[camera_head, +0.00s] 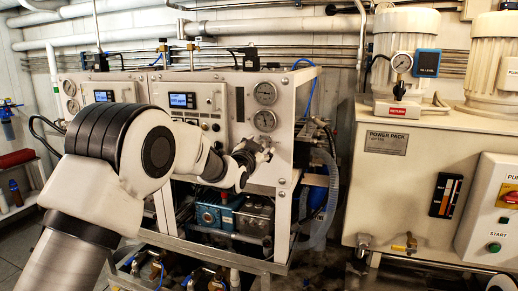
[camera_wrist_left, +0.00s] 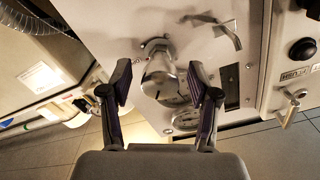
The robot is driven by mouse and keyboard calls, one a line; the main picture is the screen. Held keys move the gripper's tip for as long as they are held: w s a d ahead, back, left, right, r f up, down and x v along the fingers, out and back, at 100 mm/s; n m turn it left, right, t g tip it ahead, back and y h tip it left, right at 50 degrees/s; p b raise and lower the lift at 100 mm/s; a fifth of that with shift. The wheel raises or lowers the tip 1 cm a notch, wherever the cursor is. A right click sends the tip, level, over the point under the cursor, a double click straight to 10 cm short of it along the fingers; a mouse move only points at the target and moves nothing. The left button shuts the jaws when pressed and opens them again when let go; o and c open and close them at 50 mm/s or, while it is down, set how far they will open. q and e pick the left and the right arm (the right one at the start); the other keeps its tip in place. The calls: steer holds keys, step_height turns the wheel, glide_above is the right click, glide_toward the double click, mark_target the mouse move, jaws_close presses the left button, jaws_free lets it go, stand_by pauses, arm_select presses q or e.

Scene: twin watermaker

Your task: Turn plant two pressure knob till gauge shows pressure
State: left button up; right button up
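Plant two is the right-hand white cabinet. Its upper gauge (camera_head: 265,92) and lower gauge (camera_head: 264,120) sit on the right of its panel; their needles are too small to read. My left gripper (camera_head: 252,152) is at the panel just below the lower gauge. In the left wrist view, the metal pressure knob (camera_wrist_left: 158,68) stands out between the two fingertips of my left gripper (camera_wrist_left: 162,88), with gaps on both sides. The gripper is open. A gauge face (camera_wrist_left: 178,94) is partly hidden behind the knob. My right gripper is not in view.
A lever handle (camera_wrist_left: 216,30) and another handle (camera_wrist_left: 291,106) stick out of the panel near the fingers. A clear hose (camera_head: 326,185) hangs right of the cabinet. The power pack (camera_head: 405,185) stands further right. Pumps (camera_head: 240,215) sit below the panel.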

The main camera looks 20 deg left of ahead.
arm_select(q)
steer(key=s, duration=1.2)
steer(key=shift+a, duration=0.2)
